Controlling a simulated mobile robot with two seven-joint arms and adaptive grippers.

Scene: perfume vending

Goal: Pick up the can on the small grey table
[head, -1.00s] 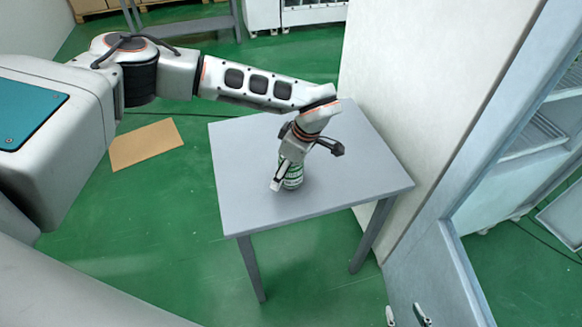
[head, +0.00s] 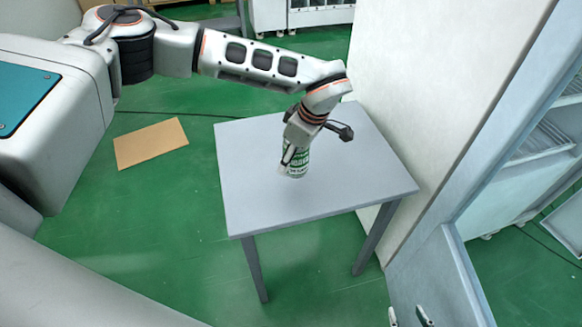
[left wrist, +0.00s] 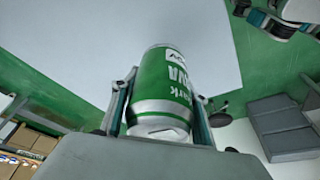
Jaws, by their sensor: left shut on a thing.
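The green and white can (head: 298,161) is at the small grey table (head: 340,185), over the middle of its top. My left gripper (head: 295,158) reaches down from above and is shut around the can. In the left wrist view the can (left wrist: 168,85) sits between both fingers of the left gripper (left wrist: 163,108), its white lettering facing the camera. The can appears raised a little, but the head view does not clearly show a gap under it. My right gripper (head: 408,315) shows only as two fingertips, apart and with nothing between them, at the bottom edge.
A white cabinet side (head: 435,90) stands close along the table's right edge. A blue-grey frame (head: 480,135) rises further right. A flat brown cardboard sheet (head: 150,143) lies on the green floor to the left. The rest of the tabletop is clear.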

